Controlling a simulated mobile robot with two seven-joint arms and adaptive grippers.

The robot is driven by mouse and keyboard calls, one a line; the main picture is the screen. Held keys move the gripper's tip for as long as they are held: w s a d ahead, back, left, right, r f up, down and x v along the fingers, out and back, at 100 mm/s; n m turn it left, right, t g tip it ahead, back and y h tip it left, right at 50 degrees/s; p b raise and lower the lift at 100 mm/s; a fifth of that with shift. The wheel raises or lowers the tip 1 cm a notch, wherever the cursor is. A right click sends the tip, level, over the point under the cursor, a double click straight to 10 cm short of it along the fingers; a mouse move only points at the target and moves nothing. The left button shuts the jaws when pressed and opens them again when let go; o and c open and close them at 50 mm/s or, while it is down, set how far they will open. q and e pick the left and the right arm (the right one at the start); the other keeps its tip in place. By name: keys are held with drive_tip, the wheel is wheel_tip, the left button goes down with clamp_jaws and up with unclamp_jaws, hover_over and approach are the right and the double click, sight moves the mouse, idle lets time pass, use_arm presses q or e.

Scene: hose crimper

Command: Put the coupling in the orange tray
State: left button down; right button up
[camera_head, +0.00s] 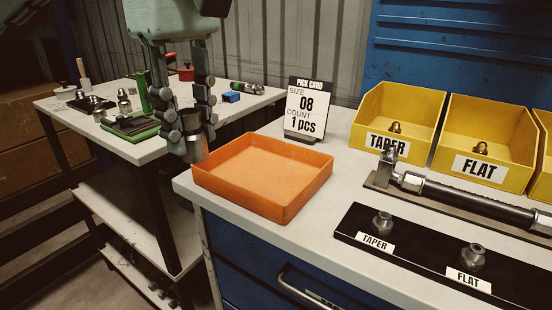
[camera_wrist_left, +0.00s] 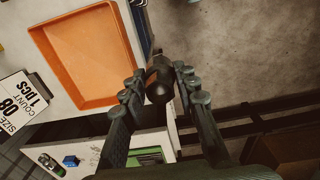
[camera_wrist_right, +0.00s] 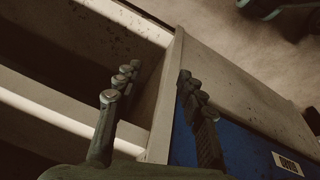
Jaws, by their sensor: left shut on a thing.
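The orange tray (camera_head: 262,172) sits empty on the near corner of the light worktop. It also shows in the left wrist view (camera_wrist_left: 88,62). My left gripper (camera_head: 196,128) is shut on the coupling (camera_head: 192,140), a dark metal cylinder. The coupling also shows between the fingers in the left wrist view (camera_wrist_left: 158,80). It is held beside the tray's left edge, apart from the tray floor, and its lower end hangs near the worktop's edge. My right gripper (camera_wrist_right: 158,75) is open and empty, beside a blue cabinet edge, and is not seen in the head view.
A pick card (camera_head: 306,108) reading size 08, count 1 pcs stands behind the tray. Yellow bins (camera_head: 398,115) marked TAPER and FLAT stand at the right. A hose assembly (camera_head: 460,200) and a black sample board (camera_head: 425,258) lie in front. A side table (camera_head: 150,150) holds tools.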

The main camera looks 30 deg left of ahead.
use_arm(q)
drive_tip(key=w+f+b, duration=0.1)
drive_tip(key=w+f, duration=0.1)
drive_tip(key=w, duration=0.1)
drive_tip(key=w+d+f+b, duration=0.1)
drive_tip(key=w+f, duration=0.1)
drive_tip(key=w, duration=0.2)
drive_tip(key=w+f+b, duration=0.1)
drive_tip(key=w+f, duration=0.1)
drive_tip(key=w, duration=0.2)
drive_tip(key=shift+d+f, duration=0.35)
wheel_tip(320, 180, down, 4)
drive_tip(key=shift+a+r, duration=0.1)
drive_tip(key=shift+r, duration=0.05)
drive_tip(key=shift+w, duration=0.1)
use_arm(e)
wheel_tip(320, 180, up, 8)
drive_tip(key=shift+w+d+f, duration=0.2)
drive_tip(key=shift+w, duration=0.1)
use_arm(q)
drive_tip(key=shift+f, duration=0.3)
use_arm(e)
drive_tip(key=shift+f, duration=0.1)
